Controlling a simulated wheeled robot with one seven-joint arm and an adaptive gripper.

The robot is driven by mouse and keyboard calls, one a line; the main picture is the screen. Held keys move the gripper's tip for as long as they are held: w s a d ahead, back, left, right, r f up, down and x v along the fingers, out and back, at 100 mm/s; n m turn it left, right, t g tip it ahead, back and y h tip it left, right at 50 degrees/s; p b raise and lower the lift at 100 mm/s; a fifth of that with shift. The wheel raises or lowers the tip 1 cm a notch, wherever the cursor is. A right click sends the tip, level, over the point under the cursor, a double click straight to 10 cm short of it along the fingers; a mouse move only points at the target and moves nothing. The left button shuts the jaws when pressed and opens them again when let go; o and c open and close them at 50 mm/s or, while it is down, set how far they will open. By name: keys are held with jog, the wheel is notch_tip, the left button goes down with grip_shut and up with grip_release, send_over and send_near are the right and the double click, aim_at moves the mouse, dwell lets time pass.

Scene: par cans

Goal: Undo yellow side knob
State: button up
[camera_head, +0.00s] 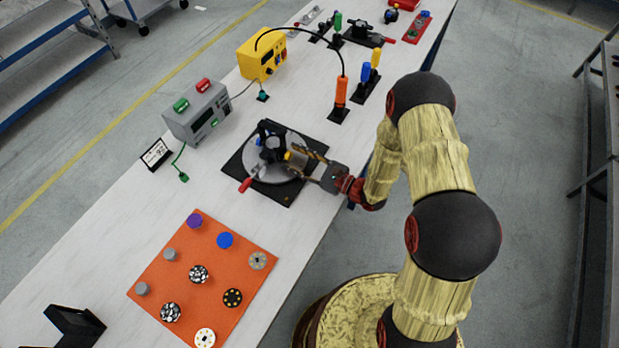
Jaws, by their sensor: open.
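A black fixture (268,136) stands on a round grey plate (266,170), which sits on a black square base (235,165) in the middle of the bench. A small yellow knob (288,155) shows on the fixture's right side. My gripper (297,161) reaches in from the right with its fingers apart, one on the far side and one on the near side of the knob area. The knob lies close to the fingertips. Whether a finger touches it, I cannot tell. A red handle (245,185) sticks out at the plate's lower left.
An orange mat (190,262) with several round knobs and discs lies toward the near end of the bench. A grey box (197,112) and a yellow box (262,54) stand behind. An orange-handled tool (341,92) stands beyond the gripper.

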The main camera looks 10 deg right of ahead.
jog(key=shift+r+m, duration=0.1)
jog(key=shift+m, duration=0.6)
jog(key=p+v, duration=0.1)
jog(key=v, duration=0.6)
jog(key=shift+s+d+p, duration=0.2)
jog(key=shift+d+p, duration=0.1)
jog(key=shift+d, duration=0.05)
jog(key=s, duration=0.1)
jog(key=s+a+f+g, duration=0.1)
jog(key=s+a+g, duration=0.1)
jog(key=shift+s+a+f+y, duration=0.1)
jog(key=shift+s+f+y, duration=0.15)
jog(key=shift+f+y, duration=0.1)
jog(key=s+g, duration=0.1)
jog(key=s+a+r+n+g, duration=0.1)
jog(key=s+g, duration=0.1)
jog(key=shift+s+a+r+n+y, duration=0.15)
jog(key=shift+s+a+n+y, duration=0.2)
jog(key=shift+s+a+n, duration=0.05)
jog(key=s+r+n+g+h, duration=0.3)
jog(key=s+r+n, duration=0.2)
jog(key=r, duration=0.5)
jog(key=s+r+n+g+h, duration=0.3)
jog(key=s+r+n+g, duration=0.1)
jog(key=r+n, duration=0.4)
jog(key=shift+s+r+h+b, duration=0.35)
jog(key=shift+s+r, duration=0.25)
jog(key=shift+r, duration=0.8)
jog(key=shift+a, duration=0.1)
